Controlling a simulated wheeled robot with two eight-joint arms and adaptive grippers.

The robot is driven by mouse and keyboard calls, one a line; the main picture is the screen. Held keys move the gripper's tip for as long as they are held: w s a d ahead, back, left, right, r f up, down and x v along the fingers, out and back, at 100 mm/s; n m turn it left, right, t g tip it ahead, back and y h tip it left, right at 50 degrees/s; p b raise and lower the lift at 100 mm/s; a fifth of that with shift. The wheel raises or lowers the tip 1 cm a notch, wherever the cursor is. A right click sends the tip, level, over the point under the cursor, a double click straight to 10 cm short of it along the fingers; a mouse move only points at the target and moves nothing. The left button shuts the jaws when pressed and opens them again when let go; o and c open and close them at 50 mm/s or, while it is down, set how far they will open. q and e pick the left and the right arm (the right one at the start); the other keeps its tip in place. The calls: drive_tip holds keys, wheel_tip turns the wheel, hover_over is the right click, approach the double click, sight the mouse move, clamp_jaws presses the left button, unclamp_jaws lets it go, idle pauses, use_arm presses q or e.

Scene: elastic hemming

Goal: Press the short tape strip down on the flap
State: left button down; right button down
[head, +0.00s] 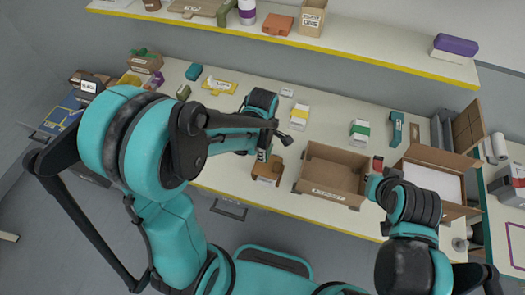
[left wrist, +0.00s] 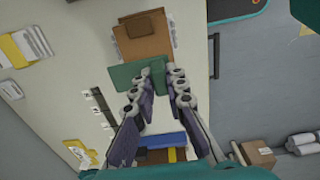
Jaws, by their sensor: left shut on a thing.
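My left gripper (left wrist: 166,76) is shut on a flat green piece (left wrist: 122,76) that shows at its fingertips in the left wrist view. A small brown cardboard box (left wrist: 145,38) lies just beyond the fingertips. In the head view this small box (head: 266,170) sits near the table's front edge, just below my left gripper (head: 272,142). A larger box (head: 327,191) stands open to its right. My right gripper (head: 374,182) is beside that box's right side; its fingers are too unclear to read. I cannot make out the short tape strip or which flap bears it.
An open carton with raised flaps (head: 466,128) stands at the right end of the table (head: 225,165). White cartons (head: 299,116) and (head: 358,132) stand behind the boxes. A yellow-edged shelf (head: 385,42) runs above the back. A yellow item (head: 219,86) lies at the back left.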

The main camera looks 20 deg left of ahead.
use_arm(q)
drive_tip(key=b, duration=0.6)
hover_over(263, 171)
wheel_tip(263, 171, down, 6)
drive_tip(key=shift+a+r, duration=0.1)
drive_tip(key=shift+f+p, duration=0.3)
drive_tip(key=shift+f, duration=1.3)
idle(1.6)
drive_tip(key=c, duration=1.5)
unclamp_jaws()
drive_tip(key=shift+o, duration=0.2)
wheel_tip(263, 171, up, 12)
drive_tip(key=shift+f, duration=0.1)
